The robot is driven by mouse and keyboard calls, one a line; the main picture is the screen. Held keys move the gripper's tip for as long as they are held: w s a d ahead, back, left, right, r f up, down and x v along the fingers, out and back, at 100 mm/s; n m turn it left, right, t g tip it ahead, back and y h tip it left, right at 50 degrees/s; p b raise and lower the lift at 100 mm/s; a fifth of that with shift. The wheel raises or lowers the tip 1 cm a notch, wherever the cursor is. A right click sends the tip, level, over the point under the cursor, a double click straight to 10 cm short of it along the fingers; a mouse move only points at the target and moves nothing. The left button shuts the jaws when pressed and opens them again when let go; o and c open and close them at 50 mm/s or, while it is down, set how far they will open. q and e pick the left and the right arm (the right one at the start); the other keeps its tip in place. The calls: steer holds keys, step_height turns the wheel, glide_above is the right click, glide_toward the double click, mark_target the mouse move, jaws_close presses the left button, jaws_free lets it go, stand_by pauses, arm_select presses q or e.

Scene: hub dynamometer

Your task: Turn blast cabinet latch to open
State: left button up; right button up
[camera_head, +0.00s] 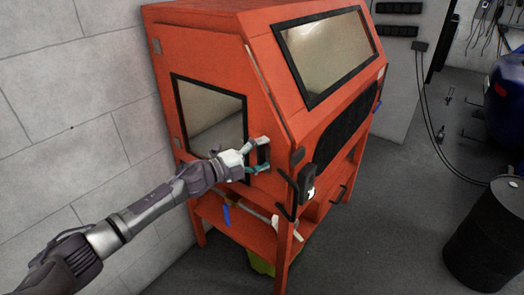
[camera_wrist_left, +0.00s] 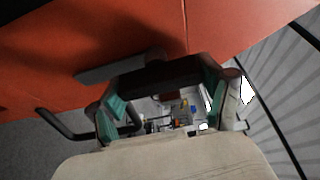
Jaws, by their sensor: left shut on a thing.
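The orange blast cabinet (camera_head: 220,50) stands against the wall, with a windowed door (camera_head: 178,85) on its left side. The door looks shut in its frame. The black latch handle (camera_head: 264,154) is at the door's right edge. My left gripper (camera_head: 259,157) reaches it from the left, its teal-padded fingers closed around the handle. In the left wrist view the two fingers of my left gripper (camera_wrist_left: 165,100) lie on either side of the dark latch handle (camera_wrist_left: 160,77), close under the orange panel. The fingers partly hide the latch. My right gripper is not in view.
The cabinet's sloped front has a large window (camera_head: 328,50) and a black panel (camera_head: 342,130). A black drum (camera_head: 487,235) stands at the right, with a cable on the floor. Open grey floor (camera_head: 385,215) lies between drum and cabinet.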

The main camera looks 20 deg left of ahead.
arm_select(q)
steer(key=shift+m, duration=0.3)
steer(key=o, duration=1.1)
steer(key=v, duration=1.2)
steer(key=shift+r, duration=0.15)
